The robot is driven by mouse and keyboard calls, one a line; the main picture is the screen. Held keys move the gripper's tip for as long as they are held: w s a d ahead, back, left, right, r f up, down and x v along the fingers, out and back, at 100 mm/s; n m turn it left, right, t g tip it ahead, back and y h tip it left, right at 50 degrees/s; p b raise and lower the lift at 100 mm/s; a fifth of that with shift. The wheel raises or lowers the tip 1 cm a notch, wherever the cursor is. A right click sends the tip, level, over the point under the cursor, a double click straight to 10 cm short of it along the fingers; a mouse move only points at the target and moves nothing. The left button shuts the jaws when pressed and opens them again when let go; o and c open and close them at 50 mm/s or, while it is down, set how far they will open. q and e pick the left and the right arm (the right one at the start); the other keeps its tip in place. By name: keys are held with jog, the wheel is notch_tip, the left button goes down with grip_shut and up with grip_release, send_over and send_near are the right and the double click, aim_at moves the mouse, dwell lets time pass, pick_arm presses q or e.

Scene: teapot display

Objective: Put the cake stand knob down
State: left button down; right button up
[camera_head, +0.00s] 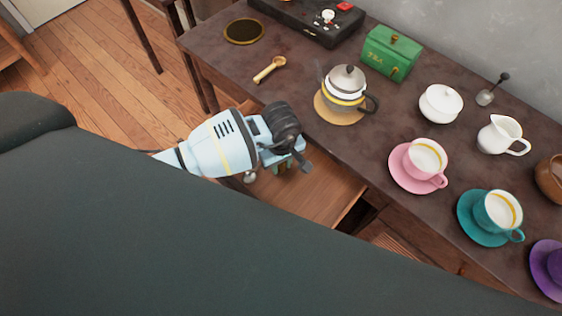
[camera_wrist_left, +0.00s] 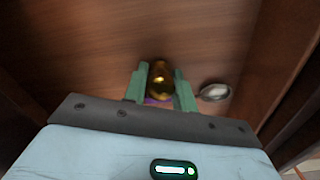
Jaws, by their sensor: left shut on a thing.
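My left gripper (camera_head: 288,168) reaches down over an open wooden drawer (camera_head: 325,199) at the front of the dark table. In the left wrist view, its two green fingers (camera_wrist_left: 160,88) are shut on a shiny gold cake stand knob (camera_wrist_left: 160,76). A bit of purple shows below the knob between the fingers. The brown drawer floor (camera_wrist_left: 110,35) lies beyond it; I cannot tell whether the knob touches it. The knob is hidden in the head view. My right gripper is not in view.
A small silver round thing (camera_wrist_left: 215,92) lies in the drawer, right of the fingers. Drawer walls stand on both sides.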

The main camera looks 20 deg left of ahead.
pick_arm(q)
jog(key=shift+f, duration=0.4)
jog(key=c, duration=1.1)
grip_release()
jog(key=shift+r, duration=0.1)
jog(key=shift+r, duration=0.45)
notch_tip(320, 180, up, 12)
jog(key=shift+f+p, duration=0.1)
jog(key=shift+p, duration=0.6)
